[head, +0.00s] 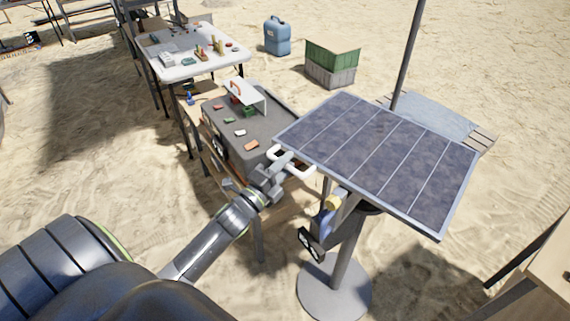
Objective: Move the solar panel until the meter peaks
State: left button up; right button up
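The solar panel (380,155) is a dark blue, tilted rectangle with a pale frame, on a post with a round grey base (334,290). A white handle (292,163) sticks out from its left edge. My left gripper (279,166) is at this handle, its fingers overlapping it; whether they are closed on it is too small to tell. A small boxy device (312,243) hangs on the post under the panel; I cannot read any meter face. My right gripper is not in view.
A grey-topped bench (225,110) with small coloured pieces stands behind my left gripper. A white table (170,68) with small objects is farther back. A blue jug (277,36) and a green crate (332,55) stand on sand. A wooden table edge (545,262) is at lower right.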

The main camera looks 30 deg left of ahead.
pick_arm(q)
jog(key=shift+c, duration=0.4)
grip_shut()
jog(key=shift+d+r+m+p, duration=0.1)
jog(key=shift+r+m+p, duration=0.6)
jog(key=shift+r+p, duration=0.15)
jog(key=shift+d+r+m+h+p, duration=0.25)
jog(key=shift+r+m+h+p, duration=0.05)
jog(key=shift+r+m+p, duration=0.2)
jog(key=shift+o, duration=0.4)
grip_release()
